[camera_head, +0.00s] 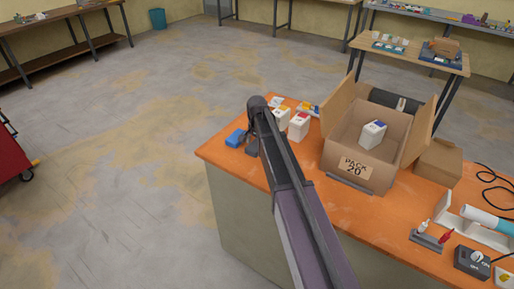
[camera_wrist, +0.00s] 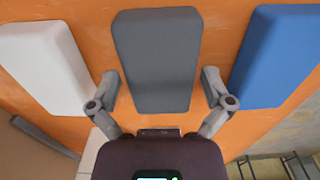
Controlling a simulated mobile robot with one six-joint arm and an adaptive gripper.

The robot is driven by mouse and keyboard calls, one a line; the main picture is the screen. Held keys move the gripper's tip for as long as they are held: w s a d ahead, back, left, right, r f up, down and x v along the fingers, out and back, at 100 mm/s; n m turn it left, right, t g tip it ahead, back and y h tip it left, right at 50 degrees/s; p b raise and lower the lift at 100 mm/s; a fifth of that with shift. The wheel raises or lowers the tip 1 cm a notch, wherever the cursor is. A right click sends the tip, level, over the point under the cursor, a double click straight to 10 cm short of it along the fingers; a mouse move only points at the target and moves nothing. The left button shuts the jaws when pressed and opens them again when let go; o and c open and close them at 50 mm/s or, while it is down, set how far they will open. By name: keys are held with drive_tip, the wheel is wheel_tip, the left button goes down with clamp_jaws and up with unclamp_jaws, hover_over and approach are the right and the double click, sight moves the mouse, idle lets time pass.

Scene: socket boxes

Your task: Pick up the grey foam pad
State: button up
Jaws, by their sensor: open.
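The grey foam pad (camera_wrist: 158,50) lies on the orange table in the middle of the wrist view. My gripper (camera_wrist: 161,84) is open, with one finger on each side of the pad's near part. Whether the fingers touch it is not clear. In the head view the grey pad (camera_head: 252,148) shows as a small dark block beside my arm, which hides most of the gripper there. A white pad (camera_wrist: 42,52) lies left of the grey one and a blue pad (camera_wrist: 275,52) lies right of it; the blue pad also shows in the head view (camera_head: 235,138).
An open cardboard box (camera_head: 345,160) marked "PACK 20" stands on the table, holding a white carton (camera_head: 373,134). White cartons (camera_head: 299,126) stand between it and my arm. A closed brown box (camera_head: 438,162) and tools lie to the right. The table's left edge is close to the pads.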

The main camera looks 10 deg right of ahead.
sight(257, 144)
drive_tip(key=c, duration=0.6)
drive_tip(key=shift+r, duration=0.2)
wheel_tip(257, 144, up, 4)
drive_tip(key=p, duration=0.4)
drive_tip(key=shift+f, duration=0.15)
drive_tip(key=s, duration=1)
drive_tip(key=s+r+p, duration=0.1)
drive_tip(key=s, duration=0.5)
drive_tip(key=shift+d, duration=0.1)
